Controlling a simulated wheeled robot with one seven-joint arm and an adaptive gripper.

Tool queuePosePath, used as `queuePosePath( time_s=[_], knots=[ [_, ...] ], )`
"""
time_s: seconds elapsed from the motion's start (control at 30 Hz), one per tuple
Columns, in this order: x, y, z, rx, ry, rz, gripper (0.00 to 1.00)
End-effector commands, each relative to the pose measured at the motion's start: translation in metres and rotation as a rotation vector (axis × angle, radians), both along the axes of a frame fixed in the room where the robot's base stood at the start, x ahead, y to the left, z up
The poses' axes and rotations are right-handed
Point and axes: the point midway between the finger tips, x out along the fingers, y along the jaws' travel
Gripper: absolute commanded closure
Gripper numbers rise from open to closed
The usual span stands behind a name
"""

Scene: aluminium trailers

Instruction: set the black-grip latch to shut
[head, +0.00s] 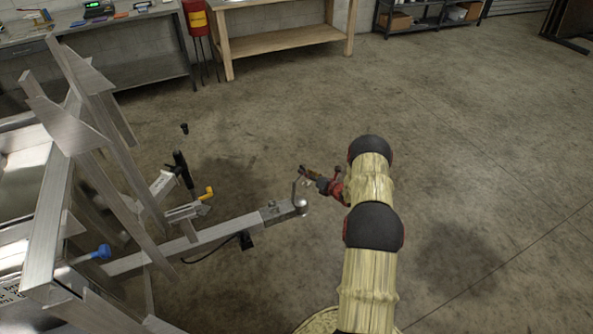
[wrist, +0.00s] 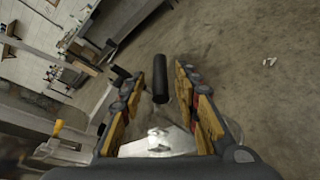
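The black grip (wrist: 160,79) of the latch is a dark upright cylinder in the wrist view. My gripper is open. In the head view my gripper (head: 310,174) is just above and right of the drawbar's front end. A thin metal lever (head: 295,187) rises there beside the silver coupling (head: 300,206). Its upper end is small and partly hidden by the gripper, so the latch's exact position is hard to tell.
The trailer frame with upright posts (head: 105,165) fills the left. A yellow handle (head: 207,193), a blue handle (head: 101,252) and a black post (head: 184,172) stand on or near the drawbar (head: 200,242). Open concrete floor (head: 480,150) lies to the right.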

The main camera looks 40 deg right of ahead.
Motion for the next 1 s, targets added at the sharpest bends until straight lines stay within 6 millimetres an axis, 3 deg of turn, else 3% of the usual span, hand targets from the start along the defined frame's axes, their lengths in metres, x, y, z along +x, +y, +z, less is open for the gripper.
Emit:
queuePosePath(
  time_s=[0.2, 0.4, 0.77, 1.0],
  knots=[
    [0.033, 0.001, -0.012, -0.003, 0.000, 0.003, 0.68],
    [0.054, 0.001, -0.018, -0.004, 0.000, 0.001, 0.68],
    [0.059, 0.001, -0.018, -0.004, 0.000, 0.001, 0.68],
    [0.059, 0.001, -0.018, -0.004, 0.000, 0.001, 0.81]
  ],
)
